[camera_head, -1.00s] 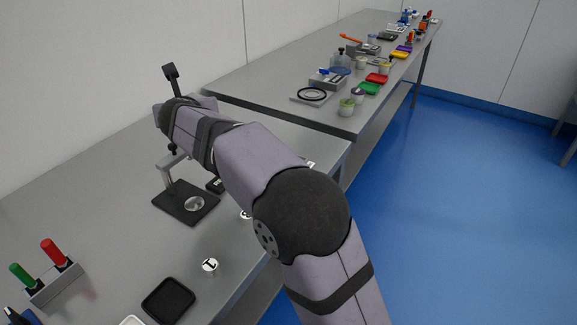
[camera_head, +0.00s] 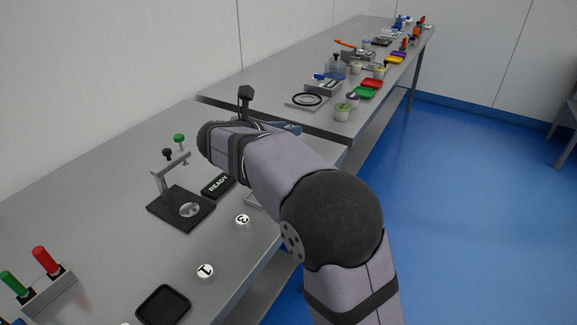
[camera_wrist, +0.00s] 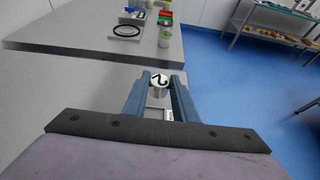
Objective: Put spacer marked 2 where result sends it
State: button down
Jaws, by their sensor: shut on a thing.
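My gripper (camera_wrist: 161,80) is shut on the spacer marked 2 (camera_wrist: 158,83), a short pale cylinder with a black 2 on its white top, in the wrist view. In the head view my arm hides the spacer, and only a blue part of my gripper (camera_head: 285,127) shows. The spacers marked 3 (camera_head: 243,221) and 1 (camera_head: 205,271) stand on the near table. The gauge stand (camera_head: 168,208) has a black base, a silver round seat and a post with black and green knobs. A display (camera_head: 218,186) beside it reads READY.
A black square tray (camera_head: 163,305) lies near the front edge. A grey rack (camera_head: 48,291) holds a red and a green marker. A pale tray (camera_head: 252,201) is partly behind my arm. The far table (camera_head: 310,125) carries a black ring, cups and coloured trays.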

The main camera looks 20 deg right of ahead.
jog(key=shift+f+b, duration=0.75)
jog(key=shift+f, duration=4.1)
jog(key=shift+f, duration=0.15)
jog(key=c, duration=1.4)
grip_release()
jog(key=shift+c, duration=0.2)
jog(key=shift+a+r, duration=0.1)
jog(key=shift+r, duration=0.15)
jog(key=v, duration=1.2)
